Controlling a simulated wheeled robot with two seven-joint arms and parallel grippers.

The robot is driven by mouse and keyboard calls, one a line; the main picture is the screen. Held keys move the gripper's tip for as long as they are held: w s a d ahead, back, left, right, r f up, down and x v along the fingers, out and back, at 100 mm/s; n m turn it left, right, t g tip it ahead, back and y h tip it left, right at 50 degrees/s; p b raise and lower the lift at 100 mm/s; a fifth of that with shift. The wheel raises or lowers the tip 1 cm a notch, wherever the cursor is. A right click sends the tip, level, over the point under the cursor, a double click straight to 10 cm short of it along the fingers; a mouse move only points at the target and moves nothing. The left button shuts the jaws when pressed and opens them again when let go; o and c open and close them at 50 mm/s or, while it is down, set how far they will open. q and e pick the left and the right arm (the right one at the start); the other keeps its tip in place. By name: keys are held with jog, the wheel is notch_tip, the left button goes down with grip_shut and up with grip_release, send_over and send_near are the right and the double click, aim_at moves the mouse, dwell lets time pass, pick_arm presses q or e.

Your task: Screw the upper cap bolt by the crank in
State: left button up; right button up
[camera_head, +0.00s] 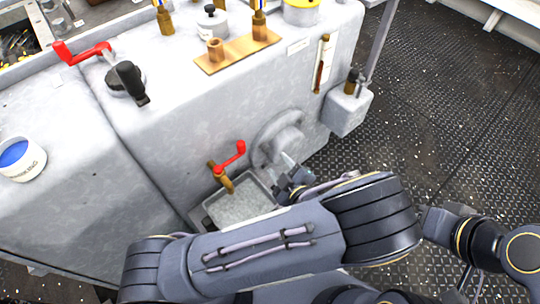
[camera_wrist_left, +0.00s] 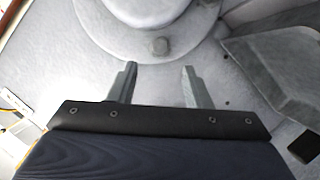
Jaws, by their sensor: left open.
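A round grey cap (camera_head: 283,140) with a raised centre is on the front face of the grey machine. In the left wrist view the cap (camera_wrist_left: 150,12) fills the top, with one small grey bolt (camera_wrist_left: 160,46) on its rim. I cannot tell from the picture whether this is the upper bolt. My left gripper (camera_head: 288,160) is close to the cap. In the left wrist view its two fingers (camera_wrist_left: 158,72) are apart and empty, with the bolt just beyond their tips, roughly centred between them. My right gripper is not in view.
A red-handled brass tap (camera_head: 228,165) sits left of the cap, above a grey tray (camera_head: 240,207). A grey box (camera_head: 347,110) juts out to the right. Open deck lies right.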

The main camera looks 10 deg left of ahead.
aim_at(267, 150)
pick_arm(q)
jog(key=b+x, duration=0.2)
jog(key=x, duration=0.4)
jog(key=shift+f, duration=0.15)
jog(key=shift+w+a, duration=0.4)
jog(key=shift+w, duration=0.15)
